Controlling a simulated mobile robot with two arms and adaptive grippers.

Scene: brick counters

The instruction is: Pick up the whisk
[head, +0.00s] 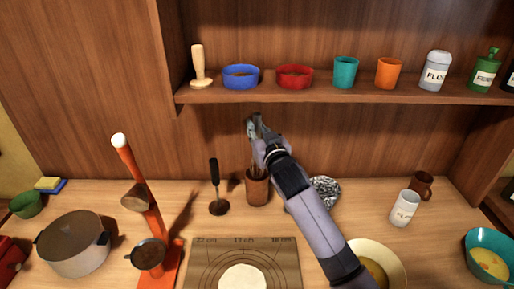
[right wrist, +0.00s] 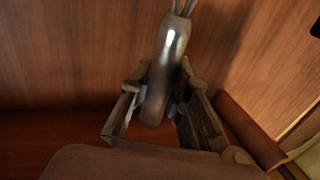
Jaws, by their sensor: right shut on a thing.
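The whisk has a smooth grey metal handle (right wrist: 168,75) with thin wires at its top end in the right wrist view. My right gripper (right wrist: 155,112) is shut on this handle, with one finger on each side. In the head view my right gripper (head: 254,127) is above the brown cup (head: 257,188), in front of the wooden back wall. Thin wires (head: 256,162) show between the gripper and the cup's mouth; whether they are still inside the cup is hard to tell. My left gripper is not in view.
A dark upright tool (head: 214,185) stands left of the cup, a foil-like silver bowl (head: 325,190) right of it. A shelf (head: 300,91) with cups, bowls and jars hangs above. An orange stand (head: 160,240), pot (head: 74,250) and dough mat (head: 205,262) are nearer.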

